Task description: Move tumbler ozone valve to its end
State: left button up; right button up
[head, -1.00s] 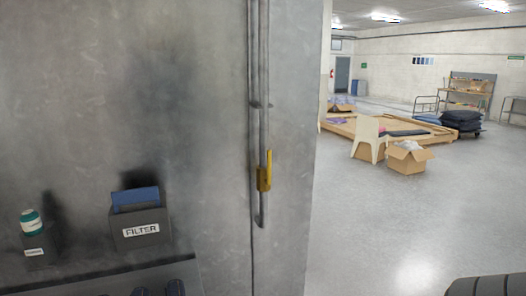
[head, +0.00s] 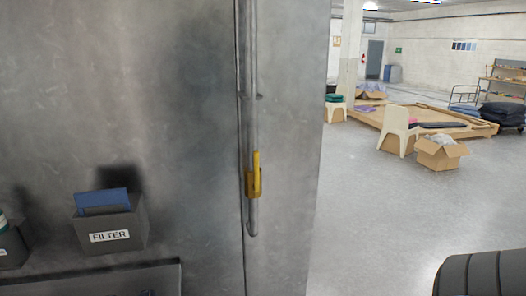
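A yellow valve handle (head: 254,176) sits on a thin vertical grey pipe (head: 251,125) that runs down the grey metal panel near its right edge. The handle points upward, in line with the pipe. I take it to be the ozone valve; no label on it can be read. Neither of my gripper's fingers is in the head view. A dark ribbed part, likely of my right arm, shows at the bottom right corner, apart from the valve.
A dark box labelled FILTER (head: 112,225) with a blue insert is mounted left of the valve. A ledge (head: 100,280) lies below it. To the right is open grey floor (head: 370,215), with a cardboard box (head: 439,155) and a pale chair (head: 398,130) farther back.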

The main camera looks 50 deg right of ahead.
aim_at(255, 186)
jog(key=l+u, duration=0.1)
jog(key=l, duration=2.1)
jog(key=k, duration=0.1)
